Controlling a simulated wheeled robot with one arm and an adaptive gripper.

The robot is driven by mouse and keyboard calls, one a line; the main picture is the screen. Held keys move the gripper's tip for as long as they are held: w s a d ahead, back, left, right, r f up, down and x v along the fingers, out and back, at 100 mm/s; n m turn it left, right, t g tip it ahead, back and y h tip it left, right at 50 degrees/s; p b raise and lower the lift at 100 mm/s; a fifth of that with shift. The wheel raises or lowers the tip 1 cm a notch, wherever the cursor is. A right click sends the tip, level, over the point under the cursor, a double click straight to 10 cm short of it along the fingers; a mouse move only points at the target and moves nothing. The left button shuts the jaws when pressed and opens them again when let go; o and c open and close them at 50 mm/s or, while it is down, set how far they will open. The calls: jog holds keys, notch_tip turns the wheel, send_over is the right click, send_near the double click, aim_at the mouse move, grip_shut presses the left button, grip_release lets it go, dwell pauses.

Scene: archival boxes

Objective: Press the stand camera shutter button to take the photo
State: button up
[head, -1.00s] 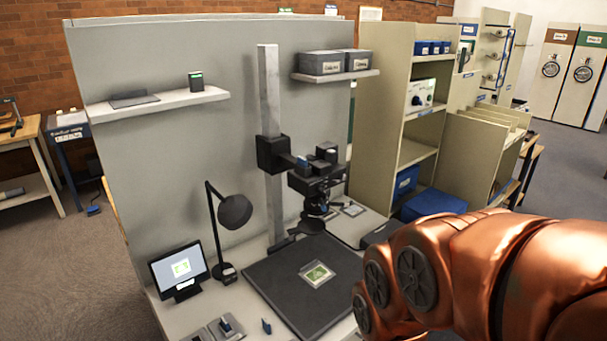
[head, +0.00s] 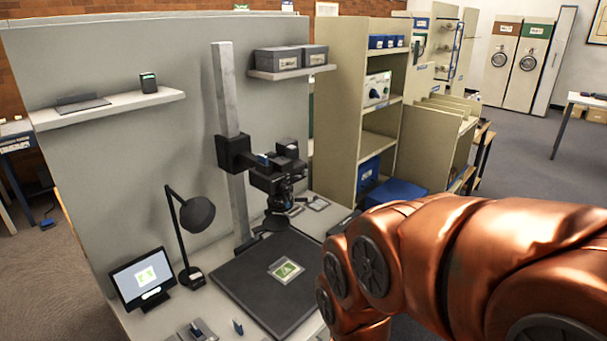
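The stand camera (head: 278,178) is black and sits on an arm of the grey upright column (head: 228,130), above the dark baseboard (head: 240,278). A small green picture (head: 286,270) in a pale border lies on the baseboard below it. The shutter button cannot be told apart at this size. My copper-coloured arm fills the lower right of the head view, to the right of the baseboard. My gripper is not in view.
A black desk lamp (head: 197,214) and a small lit monitor (head: 142,277) stand left of the baseboard. Wall shelves hold grey boxes (head: 277,61) and a small device (head: 148,83). A beige shelf unit (head: 337,118) stands right. Open floor (head: 530,150) lies further right.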

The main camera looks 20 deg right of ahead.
grip_shut()
dwell(1.2)
